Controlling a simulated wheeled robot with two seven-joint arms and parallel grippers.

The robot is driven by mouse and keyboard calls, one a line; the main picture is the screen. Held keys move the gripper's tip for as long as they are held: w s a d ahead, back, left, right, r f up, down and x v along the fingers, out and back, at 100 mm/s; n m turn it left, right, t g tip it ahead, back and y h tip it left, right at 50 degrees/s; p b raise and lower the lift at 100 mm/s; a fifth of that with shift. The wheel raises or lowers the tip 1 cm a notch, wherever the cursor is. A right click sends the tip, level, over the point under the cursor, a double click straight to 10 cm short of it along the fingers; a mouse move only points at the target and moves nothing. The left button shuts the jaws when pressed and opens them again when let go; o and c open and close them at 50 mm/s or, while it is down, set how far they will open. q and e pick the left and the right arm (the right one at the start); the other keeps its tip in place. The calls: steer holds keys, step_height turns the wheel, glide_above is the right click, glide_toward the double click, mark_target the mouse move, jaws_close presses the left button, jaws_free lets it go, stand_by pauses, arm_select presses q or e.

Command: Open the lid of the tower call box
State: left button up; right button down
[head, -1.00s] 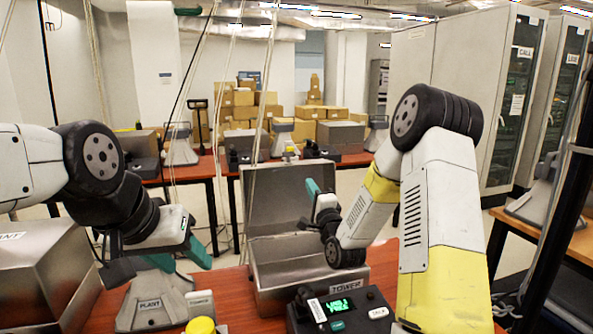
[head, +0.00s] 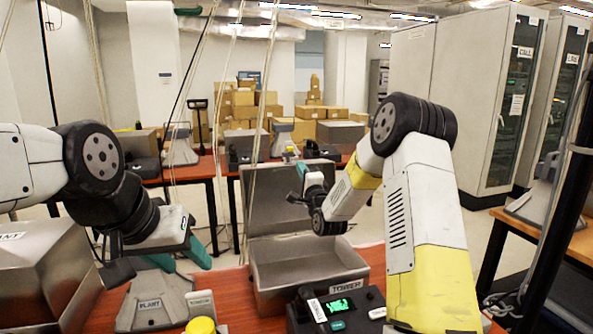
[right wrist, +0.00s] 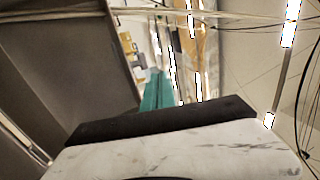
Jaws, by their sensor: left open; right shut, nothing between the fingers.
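The tower call box (head: 312,284) is a grey metal box labelled TOWER on the red table, and its interior shows. Its lid (head: 262,203) stands raised at the back, tilted up. My right gripper (head: 299,180) is shut and empty, above the box in front of the lid's upper right part. In the right wrist view its teal fingers (right wrist: 158,90) are together, with a dark grey panel to the left.
A black keypad unit with a green display (head: 340,307) stands in front of the box. Another metal box (head: 45,270) is at the left, and a yellow button (head: 201,325) is at the front. Cabinets (head: 470,100) stand at the right.

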steer(key=w+a+r+g, duration=0.1)
steer(key=w+a+g, duration=0.1)
steer(key=w, duration=1)
steer(key=shift+w+a+r+g+h, duration=0.2)
steer(key=shift+w+r+g+h, duration=0.1)
steer(key=shift+g, duration=0.2)
steer(key=shift+s, duration=0.15)
